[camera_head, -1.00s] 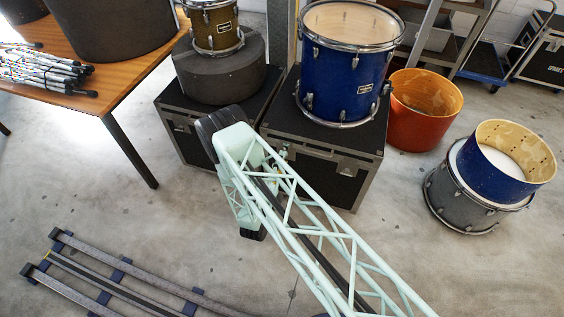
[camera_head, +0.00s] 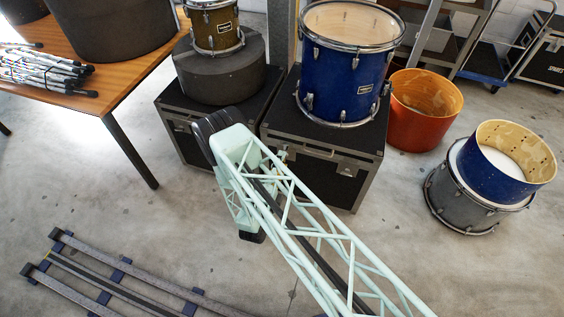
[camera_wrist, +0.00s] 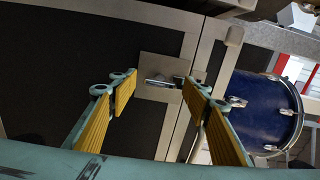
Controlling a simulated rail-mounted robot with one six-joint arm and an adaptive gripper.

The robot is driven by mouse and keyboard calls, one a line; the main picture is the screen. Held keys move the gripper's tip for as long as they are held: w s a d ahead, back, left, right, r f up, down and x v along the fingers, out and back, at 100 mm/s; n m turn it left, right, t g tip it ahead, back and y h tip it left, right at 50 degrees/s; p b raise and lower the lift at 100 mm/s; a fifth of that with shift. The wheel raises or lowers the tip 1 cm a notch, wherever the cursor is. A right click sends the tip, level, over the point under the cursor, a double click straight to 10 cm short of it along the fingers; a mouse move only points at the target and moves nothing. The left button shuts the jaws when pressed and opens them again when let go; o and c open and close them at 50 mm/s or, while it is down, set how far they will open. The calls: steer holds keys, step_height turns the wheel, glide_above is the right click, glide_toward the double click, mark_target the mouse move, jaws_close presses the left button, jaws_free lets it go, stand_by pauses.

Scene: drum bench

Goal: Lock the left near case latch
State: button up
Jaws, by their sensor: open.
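The case (camera_head: 368,155) with the blue drum on it stands behind my arm in the head view. In the wrist view a metal latch (camera_wrist: 160,82) sits on a pale plate across the case's metal edging. My gripper (camera_wrist: 159,88) has its yellow-padded fingers apart, one on each side of the latch. The fingers look empty, and I cannot tell whether they touch the latch. In the head view my arm hides most of the gripper and the case's left front. Another latch (camera_head: 347,169) shows on the right of the case front.
The blue drum (camera_head: 345,75) stands on the case and also shows in the wrist view (camera_wrist: 262,110). A second case (camera_head: 185,140) bearing a round dark case (camera_head: 222,78) is to the left. Drums stand on the floor at right.

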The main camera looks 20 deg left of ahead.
steer(key=s, duration=1.1)
steer(key=shift+s, duration=0.1)
stand_by(0.7)
